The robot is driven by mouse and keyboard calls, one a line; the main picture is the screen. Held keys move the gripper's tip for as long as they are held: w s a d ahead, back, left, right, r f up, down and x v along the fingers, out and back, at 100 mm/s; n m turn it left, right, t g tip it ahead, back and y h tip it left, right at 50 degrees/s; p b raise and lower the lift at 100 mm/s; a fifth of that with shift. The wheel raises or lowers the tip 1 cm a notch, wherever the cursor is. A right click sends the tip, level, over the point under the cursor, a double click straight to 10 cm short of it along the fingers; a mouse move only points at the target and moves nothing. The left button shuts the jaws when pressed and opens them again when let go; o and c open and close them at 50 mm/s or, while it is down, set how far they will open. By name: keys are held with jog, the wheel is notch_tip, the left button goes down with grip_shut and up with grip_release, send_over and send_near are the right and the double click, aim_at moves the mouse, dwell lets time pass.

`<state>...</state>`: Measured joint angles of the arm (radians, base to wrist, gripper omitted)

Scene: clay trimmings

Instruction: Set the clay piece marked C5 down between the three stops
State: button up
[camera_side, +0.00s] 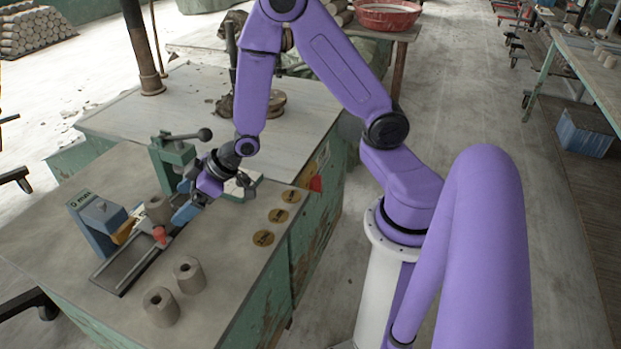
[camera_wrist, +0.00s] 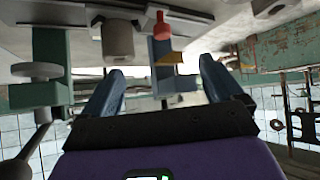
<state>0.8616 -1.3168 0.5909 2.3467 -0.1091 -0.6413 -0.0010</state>
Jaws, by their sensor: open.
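Three grey clay pieces with a hole in the top stand on the bench in the side view. One stands upright at the blue device (camera_side: 158,209); the other two stand nearer the front, a farther one (camera_side: 188,273) and a nearer one (camera_side: 161,306). I cannot read a C5 mark on any of them. My gripper (camera_side: 184,212) has blue fingers and is close to the right of the clay piece at the device. In the wrist view my gripper (camera_wrist: 162,82) is open and empty, with a clay piece (camera_wrist: 118,40) beyond the left finger. I cannot make out the three stops.
A blue device (camera_side: 103,222) with a dark rail and red knob (camera_side: 160,235) stands by the clay. A green lever press (camera_side: 173,160) stands behind my gripper. A white plate (camera_side: 241,187) lies to its right. Several gold discs (camera_side: 263,238) mark the right edge.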

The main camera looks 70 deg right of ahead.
jog(key=s+a+r+n+g+h, duration=0.1)
jog(key=s+r+n+g, duration=0.15)
jog(key=s, duration=0.55)
jog(key=s+a+r+n+g+h, duration=0.1)
jog(key=s+a+r+g, duration=0.2)
jog(key=s, duration=0.5)
jog(key=s+d+r+n+g+h, duration=0.1)
jog(key=s+d+r, duration=0.2)
jog(key=s, duration=0.3)
jog(key=s+d+r+n+g+h, duration=0.1)
jog(key=s+d+r, duration=0.2)
jog(key=s, duration=0.4)
jog(key=shift+d+h, duration=0.3)
jog(key=shift+d, duration=0.6)
